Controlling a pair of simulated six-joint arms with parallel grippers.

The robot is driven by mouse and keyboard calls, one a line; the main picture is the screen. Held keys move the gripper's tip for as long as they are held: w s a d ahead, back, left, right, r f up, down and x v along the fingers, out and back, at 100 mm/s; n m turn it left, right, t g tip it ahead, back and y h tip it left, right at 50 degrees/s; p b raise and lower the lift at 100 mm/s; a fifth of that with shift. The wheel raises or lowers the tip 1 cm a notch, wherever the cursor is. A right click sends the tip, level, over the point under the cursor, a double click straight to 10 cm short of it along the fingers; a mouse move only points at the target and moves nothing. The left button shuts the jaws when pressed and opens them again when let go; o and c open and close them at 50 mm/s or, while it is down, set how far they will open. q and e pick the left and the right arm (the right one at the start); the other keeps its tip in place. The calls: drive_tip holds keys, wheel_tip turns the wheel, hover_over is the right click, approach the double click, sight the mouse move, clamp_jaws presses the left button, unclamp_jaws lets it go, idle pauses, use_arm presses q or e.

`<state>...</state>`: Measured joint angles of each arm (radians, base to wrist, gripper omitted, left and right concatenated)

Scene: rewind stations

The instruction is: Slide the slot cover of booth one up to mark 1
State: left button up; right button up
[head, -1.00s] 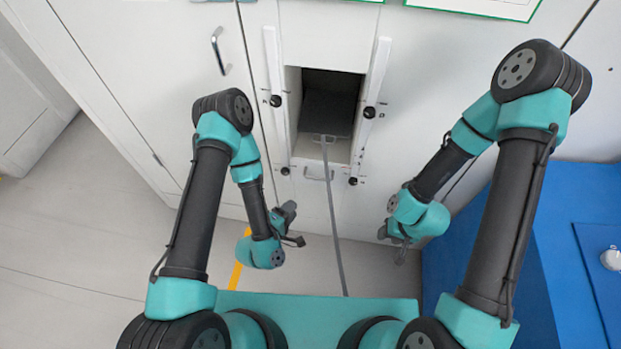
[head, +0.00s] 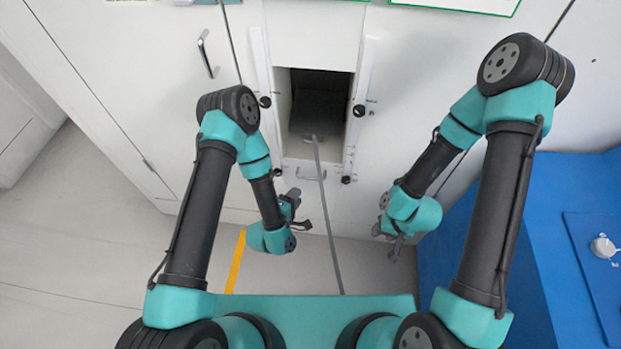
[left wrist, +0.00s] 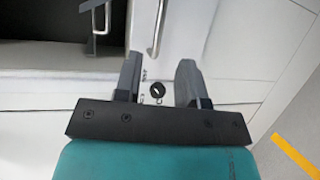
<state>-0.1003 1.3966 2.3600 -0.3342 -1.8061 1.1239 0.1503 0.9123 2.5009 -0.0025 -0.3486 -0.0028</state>
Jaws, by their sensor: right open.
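The booth's slot (head: 320,100) is a dark opening in a white cabinet front, between two white side rails. Below it is a white panel with a metal handle (head: 311,176), apparently the slot cover. In the left wrist view, a metal handle (left wrist: 158,28) lies beyond my fingers. My left gripper (head: 298,212) is below and left of the panel handle, open and empty. My right gripper (head: 388,238) is open and empty, lower right of the booth. Mark labels are too small to read.
Black knobs sit along the rails, including one at the upper right (head: 359,110). A cabinet door handle (head: 206,53) is at left. A blue surface (head: 480,240) lies at right.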

sight(311, 178)
use_arm(q)
drive_tip(key=x, duration=1)
drive_tip(key=shift+w+d, duration=0.2)
clamp_jaws()
